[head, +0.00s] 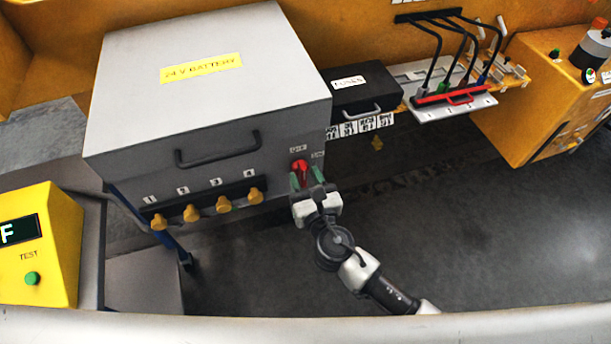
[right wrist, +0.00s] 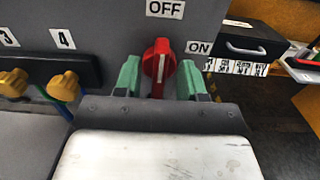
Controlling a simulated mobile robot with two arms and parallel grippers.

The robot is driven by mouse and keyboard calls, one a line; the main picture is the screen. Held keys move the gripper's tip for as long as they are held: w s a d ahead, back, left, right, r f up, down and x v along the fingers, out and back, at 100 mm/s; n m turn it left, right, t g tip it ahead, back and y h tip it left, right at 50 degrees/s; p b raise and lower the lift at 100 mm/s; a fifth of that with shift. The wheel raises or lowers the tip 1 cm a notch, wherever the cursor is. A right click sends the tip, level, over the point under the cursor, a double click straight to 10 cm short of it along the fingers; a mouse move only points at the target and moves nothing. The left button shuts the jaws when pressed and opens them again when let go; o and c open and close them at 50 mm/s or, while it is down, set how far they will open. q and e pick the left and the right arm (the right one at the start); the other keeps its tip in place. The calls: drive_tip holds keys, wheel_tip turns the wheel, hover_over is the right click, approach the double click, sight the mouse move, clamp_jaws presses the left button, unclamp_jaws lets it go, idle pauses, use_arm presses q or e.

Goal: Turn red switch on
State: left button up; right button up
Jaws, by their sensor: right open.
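The red switch (head: 300,168) is a rotary knob on the front of the grey 24 V battery box (head: 215,85), near its right edge. In the right wrist view the red switch (right wrist: 159,62) has a white line that stands about upright, under the OFF label (right wrist: 165,9). The ON label (right wrist: 198,47) is to its right. My right gripper (head: 307,180) is open in front of the switch. In the right wrist view its green fingertips (right wrist: 160,78) stand on either side of the knob, with gaps showing. My left gripper is not in view.
Several yellow knobs (head: 224,205) sit in a row left of the switch. A black fuses box (head: 362,90) is to the right, with a cable panel (head: 452,100) beyond. A yellow TEST box (head: 38,246) stands at far left. Floor at lower right is clear.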

drive_tip(key=shift+c, duration=0.3)
clamp_jaws()
drive_tip(key=shift+m, duration=0.3)
drive_tip(key=m+b, duration=0.1)
drive_tip(key=m, duration=0.2)
drive_tip(key=shift+d+f+b, duration=0.1)
drive_tip(key=shift+f+b, duration=0.05)
drive_tip(key=shift+b, duration=0.2)
drive_tip(key=shift+w+d+f+m+b, duration=0.15)
drive_tip(key=shift+m+b, duration=0.85)
drive_tip(key=shift+m, duration=2.6)
drive_tip(key=shift+s+d+f+m+b, duration=0.1)
drive_tip(key=shift+m+b, duration=0.85)
drive_tip(key=shift+m, duration=2.65)
drive_tip(key=shift+o, duration=0.3)
unclamp_jaws()
